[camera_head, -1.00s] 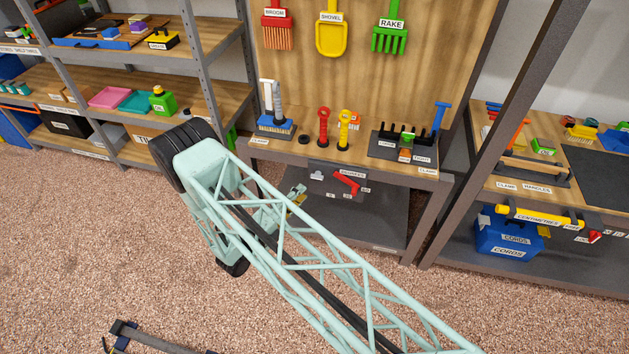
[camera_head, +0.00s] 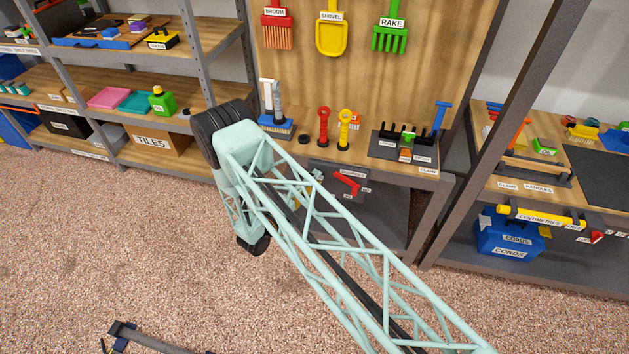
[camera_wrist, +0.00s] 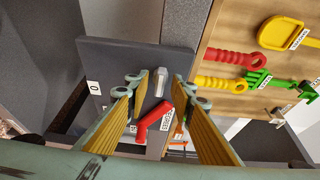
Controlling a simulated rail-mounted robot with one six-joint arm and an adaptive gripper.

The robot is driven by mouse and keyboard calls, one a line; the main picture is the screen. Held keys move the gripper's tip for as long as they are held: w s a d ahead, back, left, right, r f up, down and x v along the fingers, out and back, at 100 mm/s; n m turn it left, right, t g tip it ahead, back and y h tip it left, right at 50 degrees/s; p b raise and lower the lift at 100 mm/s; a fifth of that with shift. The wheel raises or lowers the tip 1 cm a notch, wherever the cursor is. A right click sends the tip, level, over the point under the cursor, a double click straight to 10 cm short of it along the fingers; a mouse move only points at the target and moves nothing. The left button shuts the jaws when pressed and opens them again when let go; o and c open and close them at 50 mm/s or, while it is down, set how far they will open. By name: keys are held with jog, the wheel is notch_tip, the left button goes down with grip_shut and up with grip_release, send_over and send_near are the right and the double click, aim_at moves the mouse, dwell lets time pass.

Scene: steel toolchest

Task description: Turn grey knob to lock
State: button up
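The small light-grey knob (camera_wrist: 160,80) sits on a dark grey panel (camera_wrist: 105,57) in the wrist view. A red lever (camera_wrist: 153,121) is on the same panel; it also shows in the head view (camera_head: 347,183). My gripper (camera_wrist: 158,92) is open, with yellow ribbed pads on each side of the knob as seen by the wrist camera. I see no contact with the knob, and depth between them is hard to judge. In the head view my arm covers most of the gripper, and I cannot make out the knob there.
A steel post (camera_head: 500,130) stands to the right. Open carpeted floor (camera_head: 130,240) lies in front.

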jog(key=shift+w+d, duration=0.1)
jog(key=shift+c, duration=0.2)
jog(key=c, duration=0.6)
jog(key=shift+m, duration=0.5)
jog(key=shift+d+r+m+g+y+b, duration=0.1)
jog(key=shift+m+g+y+b, duration=0.2)
jog(key=shift+m+y, duration=1.35)
jog(key=shift+d+r+m+g+y+b, duration=0.25)
jog(key=shift+m+y, duration=0.55)
jog(key=shift+m, duration=1.6)
jog(key=shift+a+f+m+g+y+b, duration=0.15)
jog(key=shift+m+g+y, duration=0.2)
jog(key=shift+m+y, duration=1.3)
jog(key=shift+r+m+h, duration=0.15)
jog(key=shift+m+h, duration=0.15)
jog(key=shift+m, duration=0.3)
